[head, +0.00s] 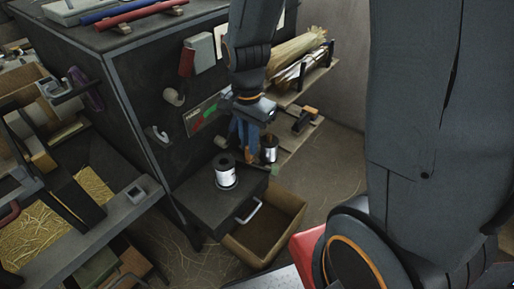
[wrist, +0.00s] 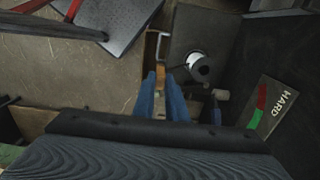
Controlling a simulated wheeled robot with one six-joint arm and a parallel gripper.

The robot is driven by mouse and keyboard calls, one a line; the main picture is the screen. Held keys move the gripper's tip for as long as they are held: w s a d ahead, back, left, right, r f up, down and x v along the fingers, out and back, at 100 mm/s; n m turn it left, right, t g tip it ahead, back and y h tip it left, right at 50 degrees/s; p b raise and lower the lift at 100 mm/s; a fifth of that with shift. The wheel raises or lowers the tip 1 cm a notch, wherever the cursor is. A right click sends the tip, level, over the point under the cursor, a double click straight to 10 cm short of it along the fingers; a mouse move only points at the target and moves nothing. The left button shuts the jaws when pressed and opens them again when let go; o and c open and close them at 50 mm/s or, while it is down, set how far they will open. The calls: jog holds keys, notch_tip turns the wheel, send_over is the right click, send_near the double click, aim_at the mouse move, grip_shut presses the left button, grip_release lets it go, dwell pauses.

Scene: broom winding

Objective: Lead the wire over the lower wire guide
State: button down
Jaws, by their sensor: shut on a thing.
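My gripper (head: 243,142) hangs in front of the dark cabinet, its blue fingers pointing down. In the wrist view the fingers (wrist: 162,82) are close together, with a small tan piece (wrist: 162,76) between their tips. A pale peg (head: 221,142) sticks out of the cabinet above the spool. I cannot tell whether it is the lower wire guide.
Pale hooks (head: 158,134) are on the cabinet's face at the left. A second spool (head: 270,148) stands behind my fingers near the side shelves (head: 302,85). An open box (head: 265,232) is below, beside the drawer's handle (head: 250,211).

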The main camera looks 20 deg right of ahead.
jog(key=w+a+r+p, duration=0.3)
jog(key=a+r, duration=0.2)
jog(key=r, duration=0.4)
jog(key=w+a+r+p, duration=0.3)
jog(key=a+r, duration=0.3)
jog(key=r, duration=0.3)
jog(key=w+a+r+p, duration=0.3)
jog(key=a+r, duration=0.2)
jog(key=r, duration=0.4)
jog(key=s+a+b, duration=0.2)
jog(key=s+a, duration=0.2)
jog(key=a, duration=0.8)
notch_tip(320, 180, down, 22)
jog(key=b, duration=0.6)
jog(key=shift+w+d+r, duration=0.15)
jog(key=shift+w+d, duration=0.1)
